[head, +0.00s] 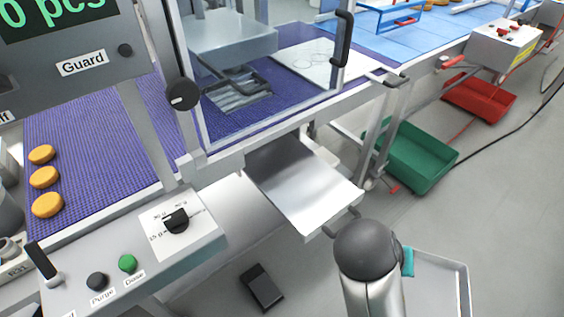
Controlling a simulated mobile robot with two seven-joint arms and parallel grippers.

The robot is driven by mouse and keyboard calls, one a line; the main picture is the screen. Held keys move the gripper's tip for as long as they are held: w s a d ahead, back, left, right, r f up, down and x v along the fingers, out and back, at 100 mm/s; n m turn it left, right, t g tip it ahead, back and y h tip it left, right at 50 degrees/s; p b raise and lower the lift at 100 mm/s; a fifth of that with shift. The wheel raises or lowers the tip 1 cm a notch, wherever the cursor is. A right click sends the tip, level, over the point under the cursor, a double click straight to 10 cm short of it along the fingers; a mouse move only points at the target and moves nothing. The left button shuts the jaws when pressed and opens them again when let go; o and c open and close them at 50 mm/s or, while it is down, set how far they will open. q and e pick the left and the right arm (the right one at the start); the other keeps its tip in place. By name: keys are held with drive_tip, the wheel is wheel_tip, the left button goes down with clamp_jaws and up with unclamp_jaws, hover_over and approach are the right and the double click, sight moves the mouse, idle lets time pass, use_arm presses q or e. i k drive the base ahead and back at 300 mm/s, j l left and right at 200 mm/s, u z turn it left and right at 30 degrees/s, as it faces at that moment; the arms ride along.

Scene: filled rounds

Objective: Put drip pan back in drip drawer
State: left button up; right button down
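The drip drawer (305,187) is pulled out from under the belt frame, its bare metal surface showing and its handle (342,222) at the front. A shallow grey metal tray with a raised rim, which looks like the drip pan (440,284), is at the bottom right, right of the drawer and partly cut off by the frame. One arm of mine, apparently the right, rises from the bottom edge; its dark round joint covers the pan's left side. A small teal piece (408,262) shows behind that joint. The fingers are hidden, so I cannot tell whether they hold the pan. My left gripper is out of view.
A green crate (418,160) and a red crate (480,98) stand on the floor at right. A dark pedal-like box (262,286) lies on the floor below the drawer. The control panel (135,255) is at left. The purple belt (95,145) carries several orange rounds.

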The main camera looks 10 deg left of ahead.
sight(287, 167)
drive_tip(key=i+l+u, duration=0.1)
drive_tip(key=l+u, duration=0.2)
drive_tip(key=u, duration=0.15)
drive_tip(key=l+u, duration=0.3)
drive_tip(key=u, duration=0.2)
drive_tip(key=l+u, duration=0.55)
drive_tip(key=i+l, duration=0.1)
drive_tip(key=i, duration=0.15)
